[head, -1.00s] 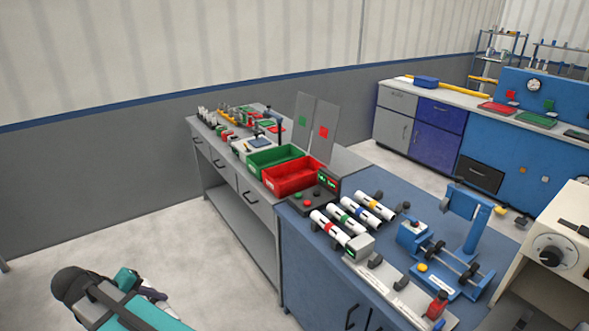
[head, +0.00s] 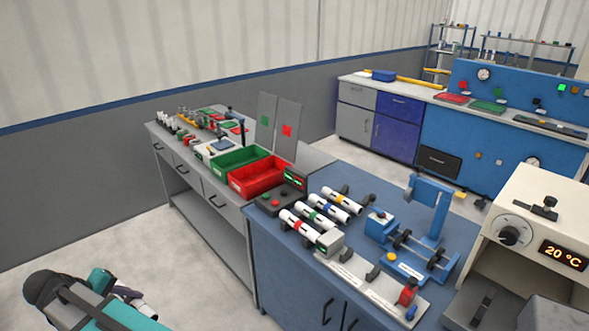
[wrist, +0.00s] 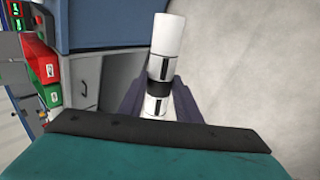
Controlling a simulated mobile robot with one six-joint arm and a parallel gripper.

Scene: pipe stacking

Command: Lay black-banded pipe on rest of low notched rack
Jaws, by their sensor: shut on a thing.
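My gripper (wrist: 158,98) is shut on the black-banded pipe (wrist: 166,38), a white pipe with a black band at the jaws, in the wrist view. The pipe points away over the pale floor, beside the bench. In the head view my arm is at the lower left, apart from the blue bench; the jaws are mostly hidden there. On the bench, white pipes with red (head: 300,226), green (head: 314,214) and yellow (head: 343,201) bands lie side by side on dark supports. A pale plate with dark notched blocks (head: 372,272) lies in front; I cannot tell which is the low notched rack.
A blue fixture (head: 432,205) with rollers stands right of the pipes. A control box (head: 281,194) stands behind them. Red (head: 262,175) and green (head: 230,161) bins are on the grey bench. A cream oven (head: 541,215) is at the right. Floor at the left is clear.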

